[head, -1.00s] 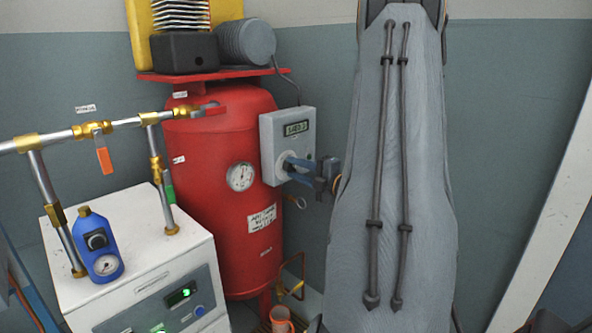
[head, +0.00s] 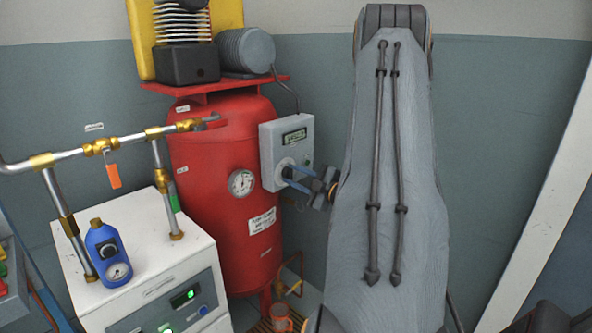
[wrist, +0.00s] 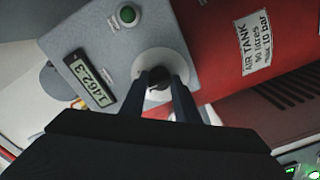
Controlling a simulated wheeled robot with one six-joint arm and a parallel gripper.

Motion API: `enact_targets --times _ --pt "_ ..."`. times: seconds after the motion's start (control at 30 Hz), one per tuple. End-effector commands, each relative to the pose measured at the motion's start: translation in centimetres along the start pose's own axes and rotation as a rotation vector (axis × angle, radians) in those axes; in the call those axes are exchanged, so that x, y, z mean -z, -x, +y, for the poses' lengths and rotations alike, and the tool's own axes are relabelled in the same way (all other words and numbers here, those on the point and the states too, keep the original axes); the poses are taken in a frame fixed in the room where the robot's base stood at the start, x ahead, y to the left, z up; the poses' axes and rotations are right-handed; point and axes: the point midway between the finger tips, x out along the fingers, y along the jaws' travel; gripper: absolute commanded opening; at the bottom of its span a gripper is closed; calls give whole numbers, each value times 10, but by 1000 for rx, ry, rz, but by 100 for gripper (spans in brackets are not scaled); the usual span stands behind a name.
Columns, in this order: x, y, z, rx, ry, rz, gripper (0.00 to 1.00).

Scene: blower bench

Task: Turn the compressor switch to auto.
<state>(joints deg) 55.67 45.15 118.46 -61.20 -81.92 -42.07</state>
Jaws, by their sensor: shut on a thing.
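The compressor switch is a dark knob (wrist: 158,90) on a pale round plate on the grey control box (head: 268,150), which is fixed to the red air tank (head: 215,215). My gripper (wrist: 165,85) is shut on the knob in the wrist view, with a blue finger on each side. In the head view my gripper (head: 290,174) reaches the box from the right. The knob is mostly hidden between the fingers, and I cannot read its setting. The box has a display (wrist: 90,82) and a green button (wrist: 128,14).
A white cabinet (head: 150,255) with a blue gauge device (head: 107,255) stands at the left. Metal pipes with brass fittings (head: 103,147) run above it. A pressure gauge (head: 242,183) sits on the tank.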

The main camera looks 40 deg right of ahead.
Motion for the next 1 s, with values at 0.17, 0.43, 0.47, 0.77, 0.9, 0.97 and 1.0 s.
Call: enact_targets --times 0.17,0.43,0.47,0.77,0.9,0.97,1.0 --pt "2 1 2 1 -158 0 6" --pt "1 1 1 0 -346 0 6" --pt "1 0 1 0 -361 0 6" --pt "0 0 1 -1 -458 1 6" --pt "0 0 1 -1 -474 1 6" --pt "0 0 1 -1 -476 1 6" --pt "0 0 1 -1 -477 1 6"
